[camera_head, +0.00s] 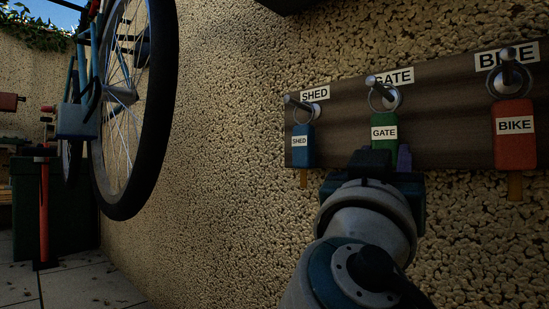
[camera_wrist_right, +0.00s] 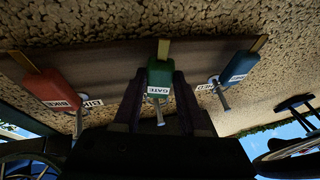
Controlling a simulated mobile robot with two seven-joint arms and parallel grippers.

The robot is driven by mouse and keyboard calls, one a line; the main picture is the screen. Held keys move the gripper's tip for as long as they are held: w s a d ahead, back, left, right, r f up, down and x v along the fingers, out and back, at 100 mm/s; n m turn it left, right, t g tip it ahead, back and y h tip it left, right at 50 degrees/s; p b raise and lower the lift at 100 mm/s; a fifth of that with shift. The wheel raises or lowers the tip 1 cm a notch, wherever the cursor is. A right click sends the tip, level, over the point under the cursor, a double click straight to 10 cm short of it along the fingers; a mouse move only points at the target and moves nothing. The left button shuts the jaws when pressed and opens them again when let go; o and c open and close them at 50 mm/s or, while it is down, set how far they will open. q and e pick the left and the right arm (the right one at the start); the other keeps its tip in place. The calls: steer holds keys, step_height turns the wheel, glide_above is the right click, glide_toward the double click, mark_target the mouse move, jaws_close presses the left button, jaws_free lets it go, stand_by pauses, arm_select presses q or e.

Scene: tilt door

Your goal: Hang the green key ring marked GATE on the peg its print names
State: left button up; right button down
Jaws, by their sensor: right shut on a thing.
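The green key tag marked GATE (camera_head: 384,132) hangs upright below the middle peg (camera_head: 380,88) under the GATE label. Its metal ring (camera_head: 385,98) appears to be around that peg. My right gripper (camera_wrist_right: 159,80) is shut on the green tag, with one dark finger on each side of it in the right wrist view. In the head view the gripper is below the board and hides the tag's lower end. My left gripper is in neither view.
The dark wooden board (camera_head: 445,115) is on the rough wall. The blue SHED tag (camera_head: 302,146) hangs on the left peg, and the red BIKE tag (camera_head: 514,135) on the right peg. A bicycle wheel (camera_head: 128,110) is up along the wall at left.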

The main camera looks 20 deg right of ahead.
steer(key=shift+c, duration=1.9)
jaws_free()
steer(key=shift+f, duration=0.1)
steer(key=shift+a, duration=0.1)
